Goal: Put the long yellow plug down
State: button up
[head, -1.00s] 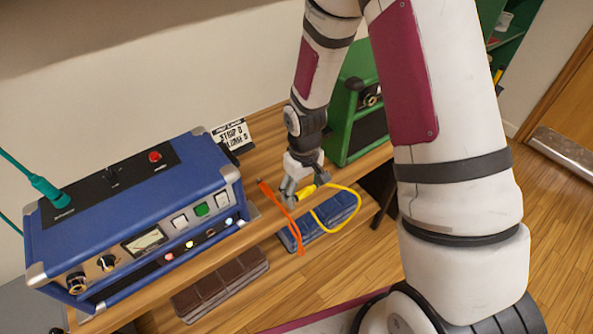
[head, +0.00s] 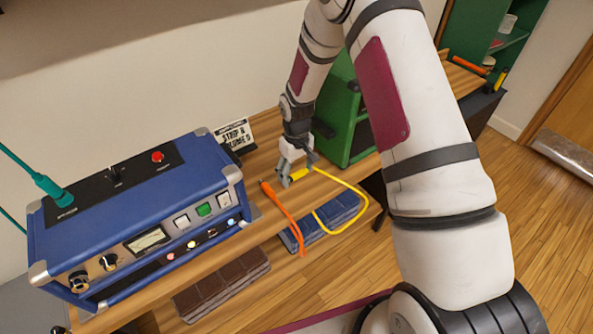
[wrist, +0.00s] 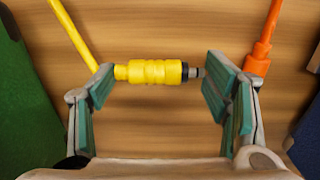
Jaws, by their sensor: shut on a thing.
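The long yellow plug (head: 300,174) is between the fingers of my gripper (head: 291,176), low over the wooden bench by the green amp. In the wrist view the yellow plug (wrist: 150,72) lies crosswise, its cable end at the left finger and its metal tip at the right finger of my gripper (wrist: 158,76). The gripper is shut on it lengthwise. Its yellow cable loops right and down over the bench edge. I cannot tell whether the plug touches the bench.
An orange plug (head: 268,188) lies on the bench close beside my gripper, its cable hanging over the front edge. The blue amp (head: 140,215) stands left, the green amp (head: 345,125) right. A sign card (head: 236,134) stands behind.

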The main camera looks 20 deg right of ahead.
jog(key=shift+f, duration=0.3)
jog(key=o, duration=1.2)
jog(key=shift+c, duration=0.2)
jog(key=shift+r, duration=0.1)
